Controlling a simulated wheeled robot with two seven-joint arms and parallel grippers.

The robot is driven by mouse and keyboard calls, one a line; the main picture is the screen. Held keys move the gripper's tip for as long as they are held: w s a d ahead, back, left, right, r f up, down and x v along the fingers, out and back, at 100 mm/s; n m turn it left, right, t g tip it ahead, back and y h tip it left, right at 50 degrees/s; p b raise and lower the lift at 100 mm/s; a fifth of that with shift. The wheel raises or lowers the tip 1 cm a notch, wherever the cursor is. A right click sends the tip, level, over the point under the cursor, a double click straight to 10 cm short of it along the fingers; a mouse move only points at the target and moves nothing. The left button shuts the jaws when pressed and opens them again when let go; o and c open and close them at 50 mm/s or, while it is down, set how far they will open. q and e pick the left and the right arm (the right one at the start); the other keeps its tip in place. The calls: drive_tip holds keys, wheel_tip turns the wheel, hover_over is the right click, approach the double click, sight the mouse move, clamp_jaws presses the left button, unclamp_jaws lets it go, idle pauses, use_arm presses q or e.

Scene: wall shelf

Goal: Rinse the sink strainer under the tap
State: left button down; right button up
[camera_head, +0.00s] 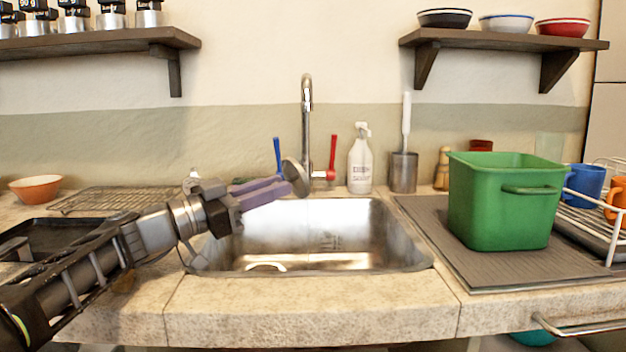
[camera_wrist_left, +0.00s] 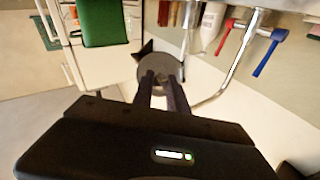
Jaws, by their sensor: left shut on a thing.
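My left gripper (camera_head: 279,188) reaches in from the left over the left part of the steel sink (camera_head: 340,255). It is shut on the sink strainer (camera_head: 296,178), a grey round disc held tilted, on edge, above the sink's back rim. The strainer also shows in the left wrist view (camera_wrist_left: 160,72) between the fingertips of my left gripper (camera_wrist_left: 161,82). The tap (camera_head: 307,95) rises behind the sink, with a blue lever (camera_head: 278,156) on its left and a red lever (camera_head: 332,157) on its right. The strainer is just in front of the tap's lower part. My right gripper is not in view.
A white soap bottle (camera_head: 360,165) and a brush in a steel holder (camera_head: 403,172) stand behind the sink. A green tub (camera_head: 500,215) stands on a grey mat (camera_head: 425,215) to the right. A wire rack (camera_head: 110,197) lies at the left. The basin looks clear.

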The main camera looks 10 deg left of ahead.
use_arm(q)
drive_tip(key=shift+s+a+r, duration=0.2)
drive_tip(key=shift+s+r, duration=0.25)
drive_tip(key=shift+r, duration=0.25)
drive_tip(key=s+r, duration=0.1)
drive_tip(key=s, duration=0.2)
drive_tip(key=s+a+r+b, duration=0.1)
drive_tip(key=shift+s+r, duration=0.35)
drive_tip(key=shift+w+d, duration=0.15)
drive_tip(key=shift+w, duration=0.05)
